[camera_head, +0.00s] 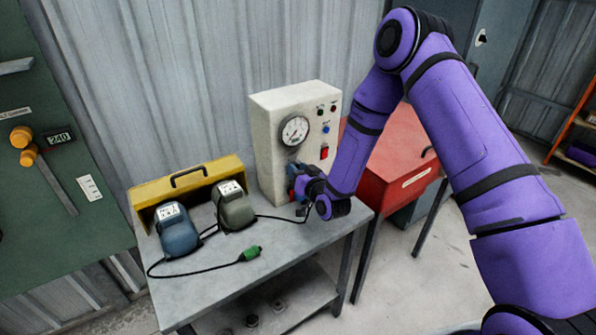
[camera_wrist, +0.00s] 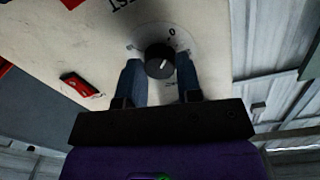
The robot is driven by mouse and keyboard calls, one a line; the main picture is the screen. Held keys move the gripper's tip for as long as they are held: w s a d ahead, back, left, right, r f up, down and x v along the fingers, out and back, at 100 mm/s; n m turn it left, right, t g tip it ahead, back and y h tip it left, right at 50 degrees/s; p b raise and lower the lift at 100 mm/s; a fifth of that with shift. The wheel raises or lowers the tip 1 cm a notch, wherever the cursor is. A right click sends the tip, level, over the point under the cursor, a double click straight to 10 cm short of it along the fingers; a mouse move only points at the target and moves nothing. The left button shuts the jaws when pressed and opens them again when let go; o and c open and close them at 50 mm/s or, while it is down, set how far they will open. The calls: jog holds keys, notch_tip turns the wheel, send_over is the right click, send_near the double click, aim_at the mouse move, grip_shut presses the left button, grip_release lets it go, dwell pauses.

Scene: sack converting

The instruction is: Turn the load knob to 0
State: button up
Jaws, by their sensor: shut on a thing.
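The load knob (camera_wrist: 160,60) is a round black knob with a short white pointer line, on a pale dial plate (camera_wrist: 196,42). A printed 0 shows just beyond the knob, up and slightly right of it in the wrist view. The pointer slants toward the upper right; I cannot tell whether it lines up exactly with the 0. My gripper (camera_wrist: 160,78) has its two blue fingers on either side of the knob, shut on it. In the head view my gripper (camera_head: 297,182) is at the lower front of the cream test box (camera_head: 277,125) and hides the knob.
The box carries a round gauge (camera_head: 295,131) and a red switch (camera_head: 324,152). Left on the grey table (camera_head: 270,270) are a blue device (camera_head: 177,232), a grey-green device (camera_head: 233,208), a yellow case (camera_head: 190,180) and a green plug (camera_head: 250,253). A red chest (camera_head: 392,165) stands right.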

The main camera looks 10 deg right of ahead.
jog(key=shift+f+n, duration=0.1)
jog(key=shift+n, duration=0.3)
jog(key=o, duration=0.9)
jog(key=shift+o, duration=0.2)
jog(key=v, duration=1.1)
jog(key=shift+w, duration=0.1)
